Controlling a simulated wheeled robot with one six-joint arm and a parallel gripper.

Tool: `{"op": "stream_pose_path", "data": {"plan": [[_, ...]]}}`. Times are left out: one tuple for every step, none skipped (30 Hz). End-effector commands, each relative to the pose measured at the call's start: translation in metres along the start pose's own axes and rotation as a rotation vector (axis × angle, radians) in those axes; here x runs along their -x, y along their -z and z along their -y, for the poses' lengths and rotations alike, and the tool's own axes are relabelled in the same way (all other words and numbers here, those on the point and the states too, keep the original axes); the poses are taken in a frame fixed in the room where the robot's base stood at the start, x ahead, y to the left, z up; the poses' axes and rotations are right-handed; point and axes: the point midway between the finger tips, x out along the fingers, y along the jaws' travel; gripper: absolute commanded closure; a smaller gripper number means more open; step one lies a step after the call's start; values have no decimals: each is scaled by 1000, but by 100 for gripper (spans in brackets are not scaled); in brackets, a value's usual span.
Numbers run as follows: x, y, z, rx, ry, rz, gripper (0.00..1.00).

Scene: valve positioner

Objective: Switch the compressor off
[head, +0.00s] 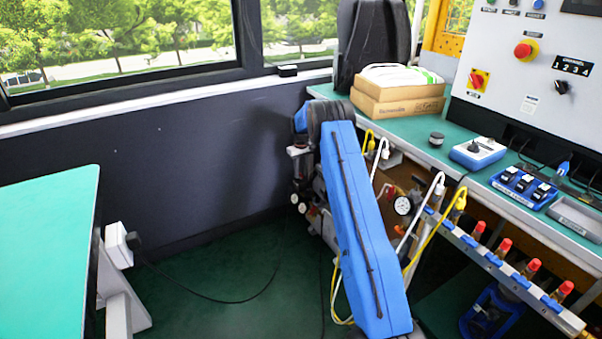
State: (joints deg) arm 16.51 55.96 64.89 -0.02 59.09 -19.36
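No part can be surely told as the compressor or its switch. Metal fittings with pale round ends (298,175) show on the far side of my blue arm link (355,220), which hides most of what is behind it. A blue device (492,312) stands low under the bench at the bottom right, partly cut off. A pressure gauge (403,205) sits under the bench edge, right of my arm. My gripper cannot be made out; the arm's far end is hidden behind the link.
The green bench (440,155) carries cardboard boxes (400,92) and a blue switch box (525,186). A control panel (530,70) has red knobs. Red-tipped fittings (503,248) line a rail. A green table (45,250) stands left, near a white socket box (118,245). Floor between is mostly clear except cables.

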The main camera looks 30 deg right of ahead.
Motion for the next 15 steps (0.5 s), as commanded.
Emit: {"op": "stream_pose_path", "data": {"plan": [[0,0,0,0,0,0,73],[0,0,0,0,0,0,73],[0,0,0,0,0,0,73],[0,0,0,0,0,1,73],[0,0,0,0,0,1,73],[0,0,0,0,0,1,73],[0,0,0,0,0,1,73],[1,0,0,0,0,1,73],[2,0,0,0,0,0,73],[4,0,0,0,0,0,73],[7,0,0,-1,0,0,73],[11,0,0,-1,0,0,73],[15,0,0,-1,0,0,73],[20,0,0,-1,0,-1,73],[26,0,0,-1,0,-2,73]]}}
